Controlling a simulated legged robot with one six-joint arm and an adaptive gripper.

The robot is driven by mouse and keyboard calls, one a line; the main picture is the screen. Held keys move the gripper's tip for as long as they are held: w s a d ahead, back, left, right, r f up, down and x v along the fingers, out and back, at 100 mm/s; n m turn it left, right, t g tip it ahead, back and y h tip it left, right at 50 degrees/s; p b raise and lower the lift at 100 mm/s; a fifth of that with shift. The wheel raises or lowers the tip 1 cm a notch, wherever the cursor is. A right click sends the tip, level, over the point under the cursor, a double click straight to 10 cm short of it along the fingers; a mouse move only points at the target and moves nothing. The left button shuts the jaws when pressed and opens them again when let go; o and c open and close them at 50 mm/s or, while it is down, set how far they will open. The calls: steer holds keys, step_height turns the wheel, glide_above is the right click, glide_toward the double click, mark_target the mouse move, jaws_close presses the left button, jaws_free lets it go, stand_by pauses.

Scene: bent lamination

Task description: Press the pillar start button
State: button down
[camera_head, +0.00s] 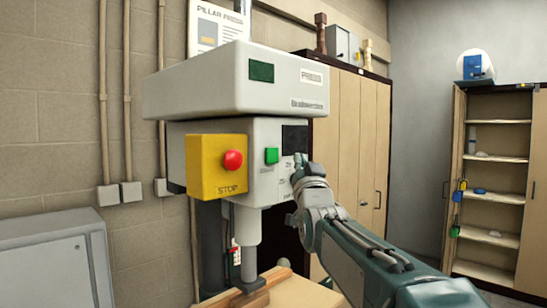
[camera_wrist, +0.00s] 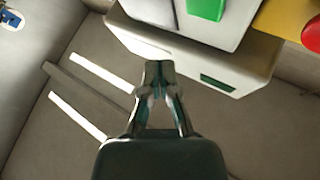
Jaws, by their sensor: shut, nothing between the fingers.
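The pillar drill (camera_head: 237,85) has a white head with a small green button (camera_head: 271,156) on its front, just right of a yellow STOP box (camera_head: 202,177) with a red button (camera_head: 233,160). My gripper (camera_head: 299,160) is right of the green button, apart from it in the head view; its fingertips are hard to make out there. In the wrist view my gripper (camera_wrist: 159,68) is shut and empty. That view is turned over, with the green button (camera_wrist: 207,8) at the top edge, beyond and right of the fingertips, and the red button (camera_wrist: 313,34) at the right edge.
A wooden piece (camera_head: 248,293) lies under the drill spindle. A grey box (camera_head: 50,262) stands at lower left. Wooden cabinets (camera_head: 345,150) stand behind, and an open shelf cabinet (camera_head: 497,180) is at far right. Pipes run up the block wall at left.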

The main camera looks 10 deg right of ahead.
mark_target(277, 152)
steer(key=shift+w+a, duration=0.8)
steer(key=shift+w, duration=0.3)
steer(key=shift+w+a, duration=0.75)
steer(key=shift+w, duration=0.3)
steer(key=shift+w+a, duration=0.2)
steer(key=shift+w, duration=0.05)
steer(key=shift+w+a, duration=0.3)
steer(key=shift+w, duration=0.1)
stand_by(0.6)
steer(key=shift+s+d, duration=0.55)
steer(key=shift+s, duration=0.2)
steer(key=shift+s+d, duration=0.75)
steer(key=shift+s, duration=0.3)
steer(key=shift+s+d, duration=0.75)
steer(key=shift+s, duration=0.25)
